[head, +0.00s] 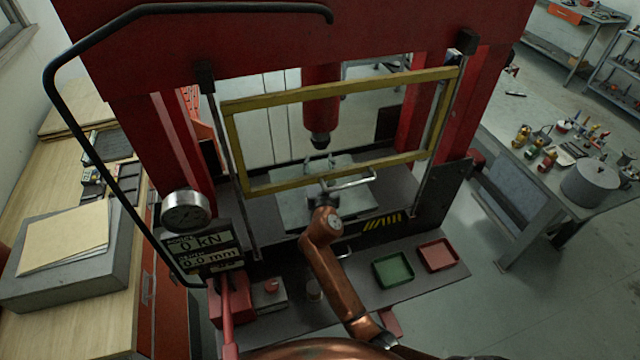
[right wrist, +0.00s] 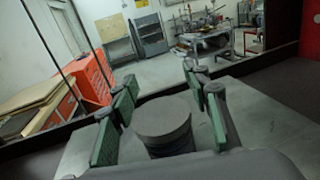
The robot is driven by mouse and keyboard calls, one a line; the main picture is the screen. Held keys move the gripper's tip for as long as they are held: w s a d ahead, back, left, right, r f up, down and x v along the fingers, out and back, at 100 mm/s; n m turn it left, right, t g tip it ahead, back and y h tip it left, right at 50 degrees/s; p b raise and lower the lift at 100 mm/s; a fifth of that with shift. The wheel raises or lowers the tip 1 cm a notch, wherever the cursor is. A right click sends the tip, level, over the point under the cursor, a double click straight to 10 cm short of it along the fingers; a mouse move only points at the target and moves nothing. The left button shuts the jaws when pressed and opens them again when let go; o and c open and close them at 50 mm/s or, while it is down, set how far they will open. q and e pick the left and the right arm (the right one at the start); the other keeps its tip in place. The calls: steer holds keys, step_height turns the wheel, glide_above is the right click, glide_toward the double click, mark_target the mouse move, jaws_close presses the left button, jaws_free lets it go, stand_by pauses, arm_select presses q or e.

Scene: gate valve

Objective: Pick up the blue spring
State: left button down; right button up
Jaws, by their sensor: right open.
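I cannot make out a blue spring in either view. A round, dark grey, flat-topped piece (right wrist: 165,118) stands between my right gripper's fingers in the right wrist view; its lower part is partly hidden and I cannot tell whether it belongs to a spring. My right gripper (right wrist: 160,105) is open, with green-padded fingers on either side of this piece and no clear contact. In the head view the right gripper (head: 320,166) is over the press's pale metal plate (head: 292,212), behind the yellow frame and below the ram. My left gripper is not in view.
The red press has a ram (head: 320,105) above and a yellow guard frame (head: 240,150) in front. A green tray (head: 393,269) and a red tray (head: 437,255) lie on the front shelf at right. A gauge (head: 186,211) and readout (head: 204,248) stand at left.

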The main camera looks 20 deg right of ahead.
steer(key=shift+c, duration=0.3)
jaws_close()
steer(key=shift+r, duration=0.1)
